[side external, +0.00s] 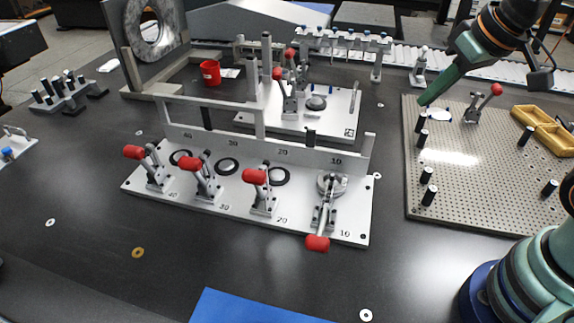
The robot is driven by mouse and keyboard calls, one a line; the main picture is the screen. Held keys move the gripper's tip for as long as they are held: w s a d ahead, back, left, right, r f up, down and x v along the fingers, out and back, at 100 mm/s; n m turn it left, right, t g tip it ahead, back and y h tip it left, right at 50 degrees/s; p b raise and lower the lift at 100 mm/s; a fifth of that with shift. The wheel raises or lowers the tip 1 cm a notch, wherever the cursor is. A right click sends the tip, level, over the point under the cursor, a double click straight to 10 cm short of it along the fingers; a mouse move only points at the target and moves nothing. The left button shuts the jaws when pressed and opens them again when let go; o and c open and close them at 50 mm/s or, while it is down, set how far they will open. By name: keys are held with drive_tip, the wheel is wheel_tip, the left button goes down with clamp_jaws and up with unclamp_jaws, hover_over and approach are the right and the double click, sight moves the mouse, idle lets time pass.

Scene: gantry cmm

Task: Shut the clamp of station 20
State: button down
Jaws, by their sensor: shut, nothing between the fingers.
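The clamp of station 20 (263,200) stands on the white fixture plate (232,212), left of the printed 20. Its red-tipped handle (254,176) is raised, leaning up and to the left. My gripper (424,100) is shut and empty, pointing down and left over the perforated board at the right, well away from the clamp.
Clamps 40 (152,170) and 30 (203,180) also have raised handles. Clamp 10 (325,212) has its handle lowered toward the front, by a grey round part. An upright wall (270,146) with posts stands behind the row. The dark table in front is mostly clear.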

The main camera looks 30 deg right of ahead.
drive_tip(key=w+a+r+m+g, duration=0.1)
drive_tip(key=w+a+r+m, duration=0.1)
drive_tip(key=w+a+r, duration=0.25)
drive_tip(key=m+g, duration=0.5)
drive_tip(key=m, duration=0.1)
hover_over(258, 183)
drive_tip(key=w+d, duration=0.5)
drive_tip(key=w, duration=0.1)
wheel_tip(258, 183, down, 2)
drive_tip(key=shift+m, duration=0.3)
drive_tip(key=shift+s+a+f, duration=0.45)
drive_tip(key=shift+a+f, duration=0.1)
drive_tip(key=shift+f, duration=1.6)
drive_tip(key=shift+s+a+f, duration=0.45)
drive_tip(key=shift+a+f, duration=0.15)
drive_tip(key=shift+f, duration=1.55)
drive_tip(key=shift+s+a+f, duration=0.45)
drive_tip(key=shift+a+f, duration=0.1)
drive_tip(key=shift+f, duration=1.6)
